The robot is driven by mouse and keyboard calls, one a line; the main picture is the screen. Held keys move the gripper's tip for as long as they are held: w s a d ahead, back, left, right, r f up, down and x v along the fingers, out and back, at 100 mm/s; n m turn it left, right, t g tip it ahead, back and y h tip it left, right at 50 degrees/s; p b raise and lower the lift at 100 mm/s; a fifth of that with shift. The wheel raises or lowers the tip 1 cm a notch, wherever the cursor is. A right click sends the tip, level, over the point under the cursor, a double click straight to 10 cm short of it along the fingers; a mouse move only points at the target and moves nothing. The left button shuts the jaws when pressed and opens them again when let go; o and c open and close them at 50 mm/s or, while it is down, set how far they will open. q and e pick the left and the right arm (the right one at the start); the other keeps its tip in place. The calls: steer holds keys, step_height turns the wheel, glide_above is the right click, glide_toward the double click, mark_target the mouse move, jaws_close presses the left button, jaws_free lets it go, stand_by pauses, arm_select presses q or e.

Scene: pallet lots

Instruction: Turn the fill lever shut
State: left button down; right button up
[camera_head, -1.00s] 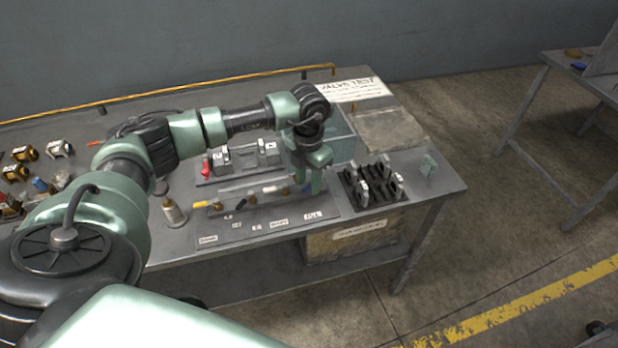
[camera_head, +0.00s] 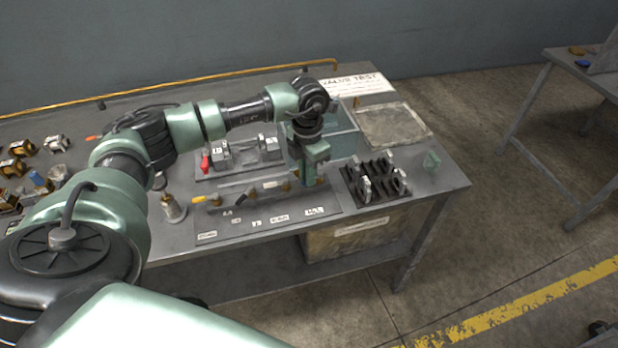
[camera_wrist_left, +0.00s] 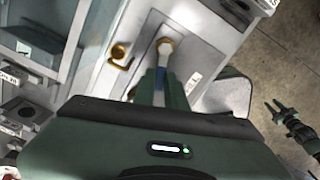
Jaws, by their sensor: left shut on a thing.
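The valve panel (camera_head: 236,226) lies along the bench's front with a row of brass valves and paper labels. My left gripper (camera_head: 312,182) points down at the right end of the row, behind the rightmost label (camera_head: 314,211). In the left wrist view its fingers (camera_wrist_left: 160,88) are shut on the fill lever; a bit of its blue handle (camera_wrist_left: 159,78) shows between them, and its brass valve body (camera_wrist_left: 165,47) shows just beyond. The lever is mostly hidden by the fingers. My right gripper (camera_wrist_left: 276,114) shows apart from the bench, over the floor, its fingers spread.
Left along the row are a white-handled lever (camera_head: 272,184), a dark one (camera_head: 244,196) and a yellow one (camera_head: 205,199). A black rack (camera_head: 374,186) stands close right of my left gripper. A clear tank (camera_head: 342,144) is behind it. A flat grey plate (camera_head: 393,125) lies at back right.

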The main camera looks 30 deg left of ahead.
arm_select(q)
steer(key=shift+w+a+m+b, duration=0.25)
steer(key=shift+a+m+b, duration=0.1)
steer(key=shift+m+b, duration=0.6)
steer(key=shift+w+a+r+m+b, duration=0.15)
steer(key=shift+m+b, duration=0.1)
steer(key=shift+m, duration=0.3)
steer(key=shift+w+a+f+m+b, duration=0.1)
steer(key=shift+m+b, duration=0.15)
steer(key=shift+m, duration=0.25)
steer(key=shift+r, duration=0.1)
steer(key=c, duration=1.5)
jaws_free()
steer(key=shift+o, duration=0.2)
steer(key=shift+s, duration=0.1)
